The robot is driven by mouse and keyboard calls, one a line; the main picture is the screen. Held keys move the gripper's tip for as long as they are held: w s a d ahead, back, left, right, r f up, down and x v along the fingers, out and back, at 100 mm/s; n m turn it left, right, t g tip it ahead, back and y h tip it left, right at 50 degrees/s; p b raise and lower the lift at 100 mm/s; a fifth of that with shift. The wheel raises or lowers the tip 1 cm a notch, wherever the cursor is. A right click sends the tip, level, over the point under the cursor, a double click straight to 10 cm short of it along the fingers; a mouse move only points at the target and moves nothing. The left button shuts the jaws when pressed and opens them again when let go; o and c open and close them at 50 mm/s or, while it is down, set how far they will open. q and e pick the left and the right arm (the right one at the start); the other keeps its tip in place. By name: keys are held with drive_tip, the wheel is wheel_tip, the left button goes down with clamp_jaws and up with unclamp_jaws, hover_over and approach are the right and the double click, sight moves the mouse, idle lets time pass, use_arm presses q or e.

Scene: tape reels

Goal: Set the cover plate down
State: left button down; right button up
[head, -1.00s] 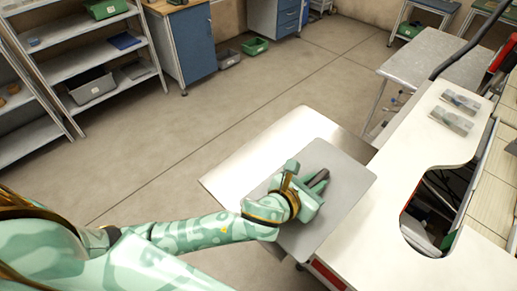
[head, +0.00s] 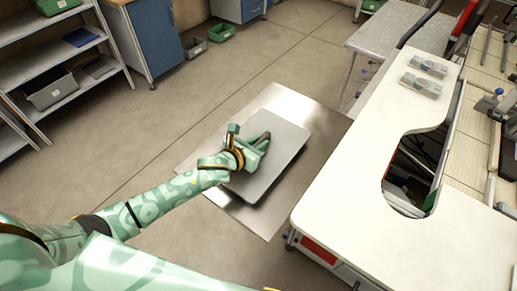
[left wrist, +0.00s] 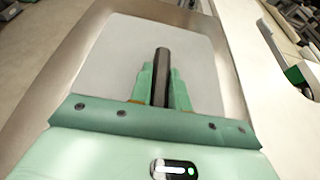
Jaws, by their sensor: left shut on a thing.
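The cover plate (head: 287,150) is a flat light grey sheet with rounded corners and a dark bar handle. My left gripper (head: 259,142) is over its middle, shut on the handle. In the left wrist view the dark handle (left wrist: 161,72) stands between the two green fingers, with the plate (left wrist: 105,55) spreading around them. The plate lies flat over the shiny metal table top (head: 252,218), inside its outline. A dark shadow shows along its lower edge; I cannot tell whether it touches the table. My right gripper is not in view.
A white workbench (head: 375,245) with a rounded cutout stands close on the right, with small clear boxes (head: 424,76) on it. A grey table (head: 385,35) is behind. Shelves (head: 75,60) and a blue cabinet (head: 150,45) stand at the far left. The floor between is open.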

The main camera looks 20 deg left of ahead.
use_arm(q)
drive_tip(key=shift+d+f, duration=0.1)
drive_tip(key=shift+f, duration=0.75)
drive_tip(key=shift+f, duration=0.2)
drive_tip(key=c, duration=1.3)
unclamp_jaws()
drive_tip(key=shift+s, duration=0.1)
drive_tip(key=shift+r, duration=0.2)
drive_tip(key=p+v, duration=0.1)
drive_tip(key=v, duration=1.1)
drive_tip(key=shift+p, duration=0.35)
